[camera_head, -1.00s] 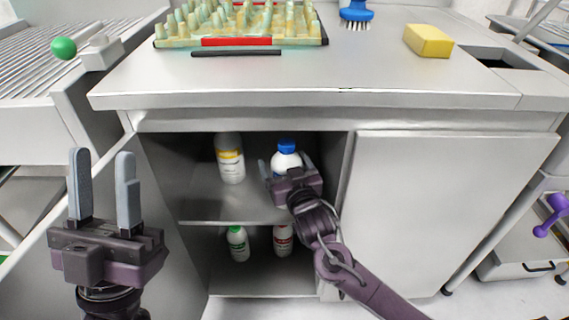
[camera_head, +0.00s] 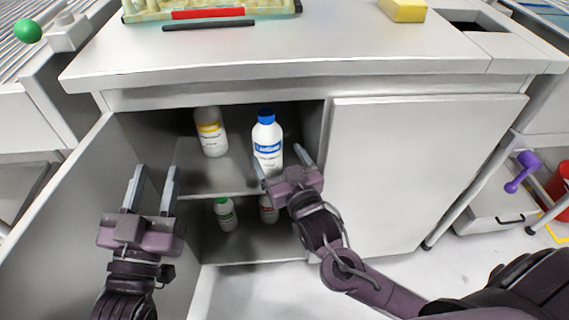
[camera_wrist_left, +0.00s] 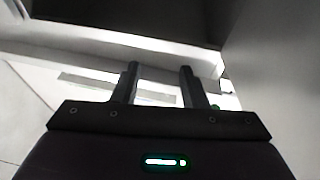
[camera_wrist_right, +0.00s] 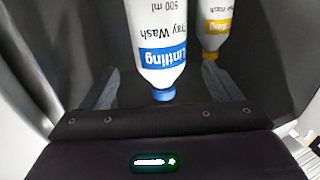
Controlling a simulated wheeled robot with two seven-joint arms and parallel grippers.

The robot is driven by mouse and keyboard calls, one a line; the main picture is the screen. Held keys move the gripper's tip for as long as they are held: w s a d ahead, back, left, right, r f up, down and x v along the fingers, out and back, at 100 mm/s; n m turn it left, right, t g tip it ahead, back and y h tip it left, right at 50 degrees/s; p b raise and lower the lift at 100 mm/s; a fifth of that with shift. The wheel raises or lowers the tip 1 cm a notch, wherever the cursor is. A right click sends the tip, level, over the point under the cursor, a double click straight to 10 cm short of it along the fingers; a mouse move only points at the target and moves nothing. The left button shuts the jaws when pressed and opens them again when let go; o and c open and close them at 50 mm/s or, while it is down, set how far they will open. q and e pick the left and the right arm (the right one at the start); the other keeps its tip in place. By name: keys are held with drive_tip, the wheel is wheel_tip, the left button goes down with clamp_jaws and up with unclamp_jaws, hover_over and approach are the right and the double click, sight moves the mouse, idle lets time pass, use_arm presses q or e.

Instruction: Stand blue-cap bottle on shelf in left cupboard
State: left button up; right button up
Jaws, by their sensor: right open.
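The blue-cap bottle (camera_head: 267,143) is white with a blue label and stands upright on the shelf (camera_head: 228,178) inside the open left cupboard. In the right wrist view the bottle (camera_wrist_right: 157,50) shows upside down, between and beyond the fingers. My right gripper (camera_head: 284,166) is open just in front of the bottle, and its fingers look clear of it. My left gripper (camera_head: 151,188) is open and empty in front of the open cupboard door (camera_head: 75,190); it also shows in the left wrist view (camera_wrist_left: 158,85).
A yellow-label bottle (camera_head: 210,132) stands left of the blue-cap bottle on the same shelf. A green-cap bottle (camera_head: 225,213) and a red-label bottle (camera_head: 268,209) stand on the level below. The right cupboard door (camera_head: 415,175) is shut.

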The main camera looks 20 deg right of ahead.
use_arm(q)
wheel_tip(320, 180, down, 4)
drive_tip(key=shift+w+d+r+g+y, duration=0.15)
drive_tip(key=shift+g+y, duration=0.15)
drive_tip(key=shift+g, duration=0.7)
use_arm(e)
drive_tip(key=s+a+r+n+y, duration=0.4)
drive_tip(key=s+a+r+y, duration=0.3)
drive_tip(key=a, duration=0.4)
wheel_tip(320, 180, up, 2)
drive_tip(key=shift+s+r+y, duration=0.1)
drive_tip(key=shift+s+y, duration=0.2)
drive_tip(key=shift+s, duration=0.35)
drive_tip(key=shift+g, duration=0.3)
